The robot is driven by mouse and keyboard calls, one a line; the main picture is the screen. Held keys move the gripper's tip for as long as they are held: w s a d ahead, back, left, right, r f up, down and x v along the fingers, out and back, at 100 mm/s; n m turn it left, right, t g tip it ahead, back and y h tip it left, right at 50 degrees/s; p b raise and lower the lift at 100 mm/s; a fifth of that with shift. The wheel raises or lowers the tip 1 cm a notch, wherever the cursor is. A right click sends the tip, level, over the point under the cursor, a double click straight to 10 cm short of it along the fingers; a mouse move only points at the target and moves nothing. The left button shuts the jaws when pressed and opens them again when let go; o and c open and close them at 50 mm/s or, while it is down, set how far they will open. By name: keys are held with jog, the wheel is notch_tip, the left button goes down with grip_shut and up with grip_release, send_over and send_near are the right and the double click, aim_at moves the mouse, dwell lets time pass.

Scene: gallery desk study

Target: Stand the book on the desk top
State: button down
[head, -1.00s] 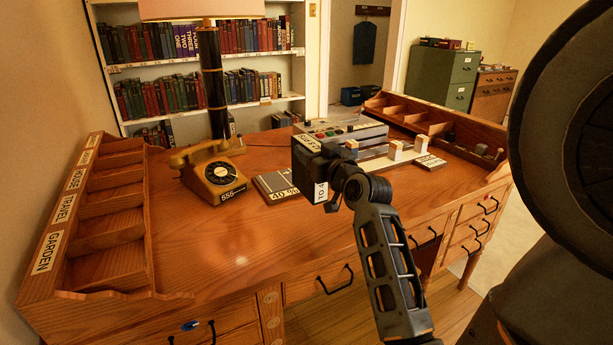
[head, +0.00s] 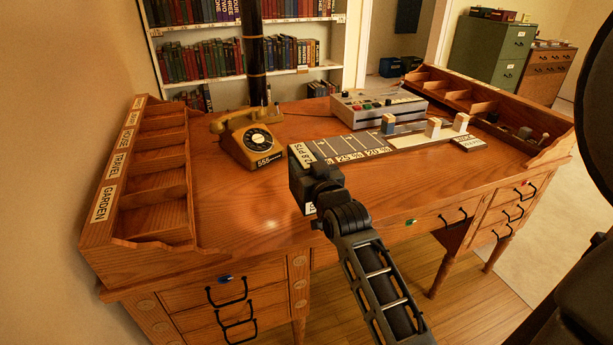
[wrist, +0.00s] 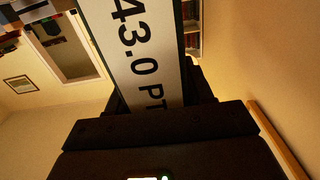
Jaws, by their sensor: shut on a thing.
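My gripper (head: 322,178) is shut on the book, over the front part of the desk in the head view. The book (head: 299,187) is a dark block with a white lettered label on its upper side, partly hidden by my gripper. In the wrist view the book (wrist: 140,50) rises from between the jaws, showing a white spine label reading "43.0 PT" and a dark green edge. The wooden desk top (head: 235,215) has bare wood left of my gripper. I cannot tell whether the book touches the desk.
A yellow telephone (head: 250,140) and dark lamp post (head: 253,60) stand behind, to the left. A marked strip (head: 350,147), a grey console (head: 378,106) and small blocks on a white base (head: 420,137) lie right. Compartment racks (head: 145,170) line the left; another is right.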

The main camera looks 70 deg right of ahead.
jog(key=shift+f, duration=2.05)
jog(key=shift+c, duration=2.2)
grip_release()
jog(key=b+v, duration=0.1)
jog(key=v, duration=1.1)
jog(key=s+a+n+t+y, duration=0.2)
jog(key=s+a+n+y, duration=0.15)
jog(key=a, duration=0.85)
jog(key=s+a+n+t+y, duration=0.1)
jog(key=s+a+n+y, duration=0.3)
jog(key=a, duration=0.7)
jog(key=s+a+r+n+y, duration=0.2)
jog(key=s+a+y, duration=0.4)
jog(key=shift+a+r, duration=0.2)
jog(key=shift+r, duration=0.2)
jog(key=shift+s, duration=0.1)
